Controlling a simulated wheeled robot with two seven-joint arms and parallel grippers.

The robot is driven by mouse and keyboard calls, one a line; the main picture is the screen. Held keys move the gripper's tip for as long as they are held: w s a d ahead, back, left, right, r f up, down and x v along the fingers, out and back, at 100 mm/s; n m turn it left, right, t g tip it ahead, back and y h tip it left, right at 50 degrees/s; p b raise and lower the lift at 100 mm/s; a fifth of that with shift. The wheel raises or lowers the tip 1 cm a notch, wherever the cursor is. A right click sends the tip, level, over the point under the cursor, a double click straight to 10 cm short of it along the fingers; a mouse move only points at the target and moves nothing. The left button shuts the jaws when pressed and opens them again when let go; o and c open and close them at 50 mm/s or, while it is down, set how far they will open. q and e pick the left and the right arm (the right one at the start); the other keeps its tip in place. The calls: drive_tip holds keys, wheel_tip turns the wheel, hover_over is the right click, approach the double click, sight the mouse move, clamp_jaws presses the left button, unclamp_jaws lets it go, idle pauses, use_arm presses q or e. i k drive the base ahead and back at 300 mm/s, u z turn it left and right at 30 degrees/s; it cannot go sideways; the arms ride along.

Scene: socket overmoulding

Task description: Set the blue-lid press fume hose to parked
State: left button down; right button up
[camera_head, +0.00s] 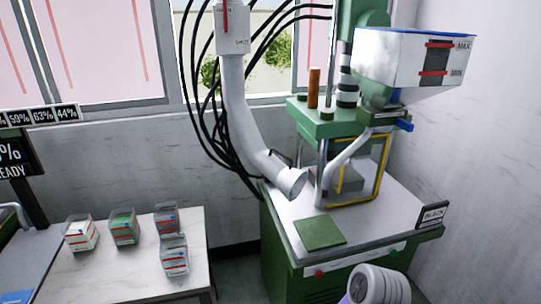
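The fume hose (238,105) is a grey-white pipe that drops from a wall box, bends right and ends in a wide nozzle (292,182). The nozzle hangs at the left front of the green press (322,120), close to its work area, with a dark handle near the bend. The press carries a white hopper (398,62) with a blue upper edge and MAX and MIN marks. The box (232,38) at the hose top has a red lever and a SHUT label. Neither gripper can be made out.
A white ribbed part, possibly my own arm, shows at the bottom right. Black cables (197,100) hang behind the hose. A yellow-framed guard (384,165) and a green pad (319,233) are on the press table. Several small bins stand on a side table (100,275).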

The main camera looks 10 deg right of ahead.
sight(290, 181)
drive_tip(key=u, duration=0.5)
drive_tip(key=k, duration=1.1)
drive_tip(key=z, duration=0.35)
drive_tip(key=i, duration=0.8)
drive_tip(key=z, duration=0.45)
drive_tip(key=i, duration=0.85)
drive_tip(key=u, duration=0.35)
